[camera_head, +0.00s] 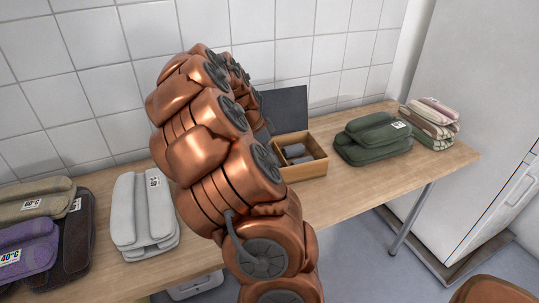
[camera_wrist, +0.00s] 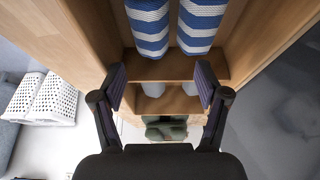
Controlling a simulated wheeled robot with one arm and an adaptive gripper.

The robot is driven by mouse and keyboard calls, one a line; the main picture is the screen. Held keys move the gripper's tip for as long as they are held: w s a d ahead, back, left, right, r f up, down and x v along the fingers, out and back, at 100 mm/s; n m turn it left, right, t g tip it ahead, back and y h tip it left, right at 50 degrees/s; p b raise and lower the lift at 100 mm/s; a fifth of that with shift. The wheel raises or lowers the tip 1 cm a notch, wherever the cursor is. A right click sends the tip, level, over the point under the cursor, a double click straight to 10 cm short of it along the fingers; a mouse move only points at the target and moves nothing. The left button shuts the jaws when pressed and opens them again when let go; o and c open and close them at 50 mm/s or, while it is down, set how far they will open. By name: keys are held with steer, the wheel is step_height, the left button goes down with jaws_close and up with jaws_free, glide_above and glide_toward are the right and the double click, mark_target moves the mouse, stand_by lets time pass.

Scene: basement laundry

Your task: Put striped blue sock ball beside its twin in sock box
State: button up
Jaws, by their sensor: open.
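Two blue-and-white striped sock balls, one on the left (camera_wrist: 148,25) and one on the right (camera_wrist: 200,25), lie side by side in one compartment of the wooden sock box (camera_wrist: 165,68) in the wrist view. I cannot tell which is the twin. My gripper (camera_wrist: 161,80) is open, with its fingers apart and nothing gripped. The striped balls lie beyond its fingertips, apart from them. In the head view the sock box (camera_head: 308,170) stands on the table with grey sock balls (camera_head: 294,151) inside; my arm hides my gripper and the striped pair there.
The wooden table (camera_head: 345,187) runs along a tiled wall. A dark panel (camera_head: 286,106) stands behind the box. Green folded towels (camera_head: 372,139) lie right of it, striped towels (camera_head: 432,115) farther right. White (camera_head: 142,212) and purple (camera_head: 25,250) towels lie left.

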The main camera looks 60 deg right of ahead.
steer(key=v, duration=1.2)
steer(key=s+a+r+n, duration=0.1)
steer(key=a+n, duration=0.5)
steer(key=a, duration=0.6)
steer(key=s+a+f+n+y, duration=0.1)
steer(key=s+a+f+n, duration=0.2)
steer(key=a, duration=0.6)
steer(key=s+a+f+n+y, duration=0.1)
steer(key=s+a+f+n, duration=0.2)
steer(key=s+a+n, duration=0.5)
steer(key=s+a+f+n+y, duration=0.1)
steer(key=s+a+f+n, duration=0.2)
steer(key=s+a+n, duration=0.3)
steer(key=a+n, duration=0.2)
steer(key=a, duration=0.1)
steer(key=shift+a+f+y, duration=0.2)
steer(key=shift+a+y, duration=0.1)
